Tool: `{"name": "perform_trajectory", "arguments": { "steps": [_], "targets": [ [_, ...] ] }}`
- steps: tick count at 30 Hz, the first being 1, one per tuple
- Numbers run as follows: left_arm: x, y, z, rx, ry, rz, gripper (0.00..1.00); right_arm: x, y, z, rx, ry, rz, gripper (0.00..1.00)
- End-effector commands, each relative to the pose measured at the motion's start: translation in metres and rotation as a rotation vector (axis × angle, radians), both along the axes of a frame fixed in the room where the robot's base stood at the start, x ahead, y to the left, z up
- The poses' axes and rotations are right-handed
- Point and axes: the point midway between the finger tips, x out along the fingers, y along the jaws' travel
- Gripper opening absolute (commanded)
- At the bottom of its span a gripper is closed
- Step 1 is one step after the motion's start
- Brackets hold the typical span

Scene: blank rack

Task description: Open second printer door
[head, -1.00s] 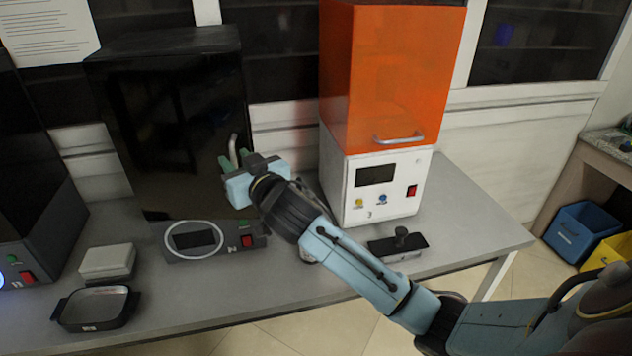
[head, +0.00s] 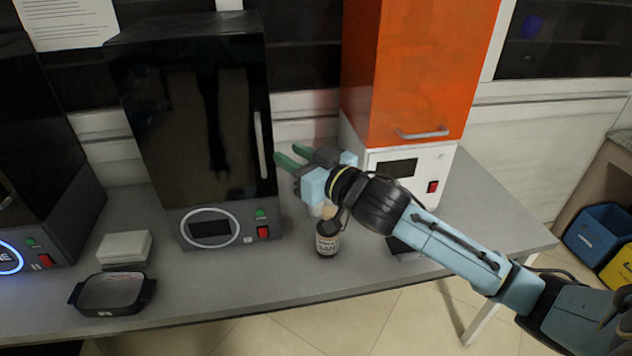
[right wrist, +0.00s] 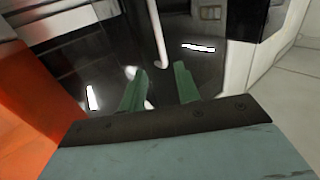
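The middle printer is black, with a glossy dark door (head: 190,130) that looks shut against its body. A pale vertical handle (head: 263,145) runs along the door's right edge. My right gripper (head: 286,152) is open and empty, with green fingers, just right of the handle and apart from it in the head view. In the right wrist view, the fingers (right wrist: 160,68) are spread, and the lower end of the handle (right wrist: 157,40) appears in the gap ahead of them. Whether they touch it cannot be told. My left gripper is out of view.
A printer with an orange door (head: 420,70) stands right, and another black printer (head: 40,150) left. A small brown bottle (head: 327,240) stands below my right gripper. A black tray (head: 112,294) and a white box (head: 124,247) sit on the table (head: 230,275) at front left.

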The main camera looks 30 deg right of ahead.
Motion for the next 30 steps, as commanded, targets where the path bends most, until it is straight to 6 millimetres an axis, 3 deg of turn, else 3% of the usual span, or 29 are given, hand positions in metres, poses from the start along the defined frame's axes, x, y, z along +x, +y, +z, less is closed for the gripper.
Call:
{"name": "perform_trajectory", "arguments": {
  "steps": [7,16,30],
  "targets": [
    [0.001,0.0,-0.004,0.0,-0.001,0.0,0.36,-0.042,-0.013,-0.002,-0.002,0.005,-0.002,0.32],
    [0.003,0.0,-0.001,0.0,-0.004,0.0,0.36,-0.033,-0.025,-0.039,-0.026,0.081,-0.059,0.32],
    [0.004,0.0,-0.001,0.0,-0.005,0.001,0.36,-0.032,-0.026,-0.045,-0.03,0.092,-0.066,0.32]
  ]
}}
